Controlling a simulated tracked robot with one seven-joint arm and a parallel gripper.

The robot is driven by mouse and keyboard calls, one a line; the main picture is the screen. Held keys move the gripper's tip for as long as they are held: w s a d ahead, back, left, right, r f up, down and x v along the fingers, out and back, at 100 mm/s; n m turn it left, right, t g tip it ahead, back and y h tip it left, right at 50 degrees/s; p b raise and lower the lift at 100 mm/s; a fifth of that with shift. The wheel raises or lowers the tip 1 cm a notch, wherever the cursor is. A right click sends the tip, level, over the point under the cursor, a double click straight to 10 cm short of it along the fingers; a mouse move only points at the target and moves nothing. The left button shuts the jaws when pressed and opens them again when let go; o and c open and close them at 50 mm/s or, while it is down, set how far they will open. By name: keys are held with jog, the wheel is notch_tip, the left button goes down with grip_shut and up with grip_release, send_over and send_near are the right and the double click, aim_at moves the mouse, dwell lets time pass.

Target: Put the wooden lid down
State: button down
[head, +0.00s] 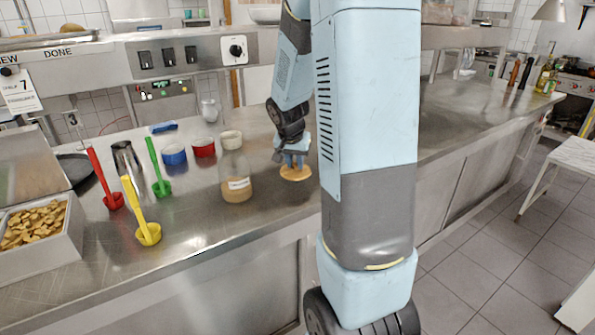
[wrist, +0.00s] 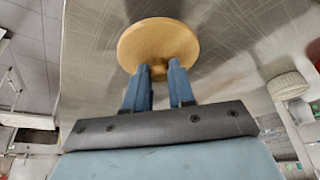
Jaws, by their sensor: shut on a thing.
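The wooden lid (head: 296,173) is a round, flat, light-brown disc. My gripper (head: 294,160) is shut on it from above, over the steel counter (head: 225,225) to the right of the glass jar. In the wrist view the lid (wrist: 158,40) sits at the tips of my gripper's blue fingers (wrist: 159,72), which close on a part at its middle. The lid looks roughly level and very near the counter; I cannot tell whether it touches.
Red (head: 106,180), green (head: 158,168) and yellow (head: 140,213) scoops stand on the left. A blue tub (head: 174,155), a red tub (head: 204,147) and a metal cup (head: 126,157) stand behind. A bin (head: 75,232) of tan pieces is far left. Counter in front of the jar is clear.

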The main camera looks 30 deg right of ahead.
aim_at(294, 167)
jog(key=shift+x, duration=0.95)
notch_tip(294, 167, down, 2)
jog(key=shift+w+f, duration=0.2)
jog(key=c, duration=1)
grip_release()
jog(key=shift+f, duration=0.1)
jog(key=shift+o, duration=0.2)
